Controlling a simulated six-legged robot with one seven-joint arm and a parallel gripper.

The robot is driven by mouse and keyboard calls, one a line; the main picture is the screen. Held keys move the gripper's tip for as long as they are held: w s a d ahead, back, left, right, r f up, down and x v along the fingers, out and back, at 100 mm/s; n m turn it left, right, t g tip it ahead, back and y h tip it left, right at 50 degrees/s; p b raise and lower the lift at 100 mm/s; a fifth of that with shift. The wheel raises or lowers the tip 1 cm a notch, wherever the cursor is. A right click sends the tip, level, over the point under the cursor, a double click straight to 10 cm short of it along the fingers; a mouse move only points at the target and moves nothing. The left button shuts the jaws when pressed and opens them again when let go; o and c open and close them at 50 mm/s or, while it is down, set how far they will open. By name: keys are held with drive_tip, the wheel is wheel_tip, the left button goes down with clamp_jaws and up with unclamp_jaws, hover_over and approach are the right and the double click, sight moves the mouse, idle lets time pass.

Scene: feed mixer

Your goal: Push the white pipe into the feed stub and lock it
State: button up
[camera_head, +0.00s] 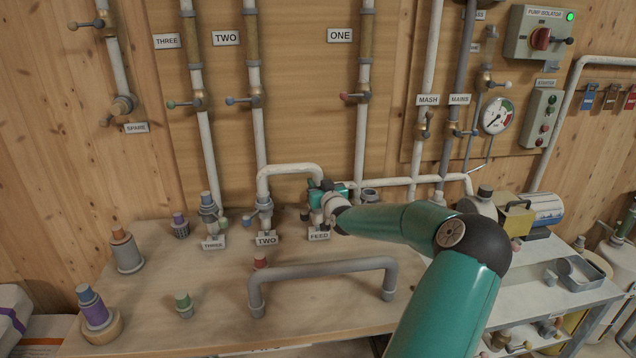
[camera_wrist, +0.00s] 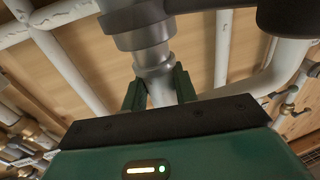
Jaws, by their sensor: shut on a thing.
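The white pipe (camera_head: 290,169) is an upside-down U in the head view. Its left leg stands on the stub labelled TWO (camera_head: 265,212). Its right leg comes down behind my gripper (camera_head: 322,190) above the FEED label (camera_head: 319,236). In the wrist view my green fingers (camera_wrist: 160,92) are shut on both sides of a pale pipe length (camera_wrist: 160,72), next to a stepped grey collar (camera_wrist: 143,36). My gripper and arm hide most of the feed stub in the head view. I cannot tell how deep the pipe sits or how its lock stands.
A grey U-shaped pipe (camera_head: 320,269) stands on the bench in front. Stub THREE (camera_head: 209,207) is to the left. Coloured plugs, among them a purple one (camera_head: 93,308) and a green one (camera_head: 184,303), stand front left. A grey tray (camera_head: 582,272) lies at right.

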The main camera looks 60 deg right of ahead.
drive_tip(key=shift+f, duration=0.7)
drive_tip(key=o, duration=1.2)
drive_tip(key=shift+f, duration=0.15)
drive_tip(key=shift+c, duration=0.2)
